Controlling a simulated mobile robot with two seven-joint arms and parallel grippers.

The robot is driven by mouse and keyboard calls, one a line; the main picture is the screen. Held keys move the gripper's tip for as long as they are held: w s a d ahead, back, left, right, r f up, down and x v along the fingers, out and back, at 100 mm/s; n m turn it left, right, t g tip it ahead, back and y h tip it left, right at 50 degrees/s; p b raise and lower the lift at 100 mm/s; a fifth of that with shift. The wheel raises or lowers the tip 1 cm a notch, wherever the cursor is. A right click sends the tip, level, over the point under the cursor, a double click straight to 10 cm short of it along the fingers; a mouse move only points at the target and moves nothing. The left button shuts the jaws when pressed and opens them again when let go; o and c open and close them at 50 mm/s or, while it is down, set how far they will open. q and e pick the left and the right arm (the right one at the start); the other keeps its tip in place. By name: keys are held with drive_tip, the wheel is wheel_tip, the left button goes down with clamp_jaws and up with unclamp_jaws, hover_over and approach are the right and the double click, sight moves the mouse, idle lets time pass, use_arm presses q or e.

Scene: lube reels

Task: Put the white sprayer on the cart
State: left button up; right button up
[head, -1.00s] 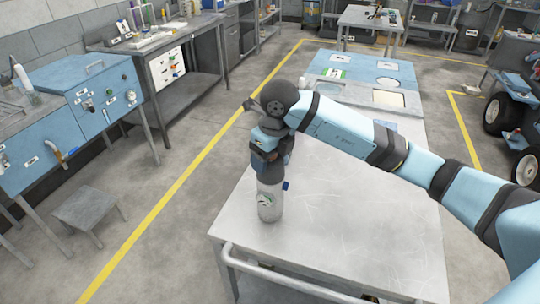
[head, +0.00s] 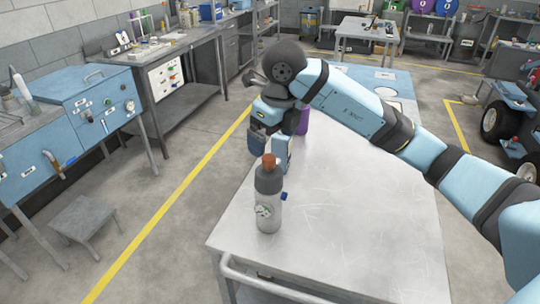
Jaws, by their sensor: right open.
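The white sprayer (head: 268,212) stands upright on the metal cart top (head: 370,225), near its left front corner. It has a pale body, a dark grey upper part, an orange-brown top and a small blue piece on its right side. My right gripper (head: 270,151) is open and empty. Its fingers are just behind and above the sprayer's top in the picture; I cannot tell the exact gap. My left gripper is out of view.
A purple object (head: 302,122) shows partly behind my right gripper. A blue panel (head: 405,80) lies at the cart's far end. The cart's handle (head: 290,290) runs along the near edge. A low grey stool (head: 84,217) stands on the floor at left. The cart's middle is bare.

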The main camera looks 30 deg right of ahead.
drive_tip(key=shift+s+r, duration=0.2)
drive_tip(key=shift+r, duration=1.3)
drive_tip(key=shift+s+f, duration=0.1)
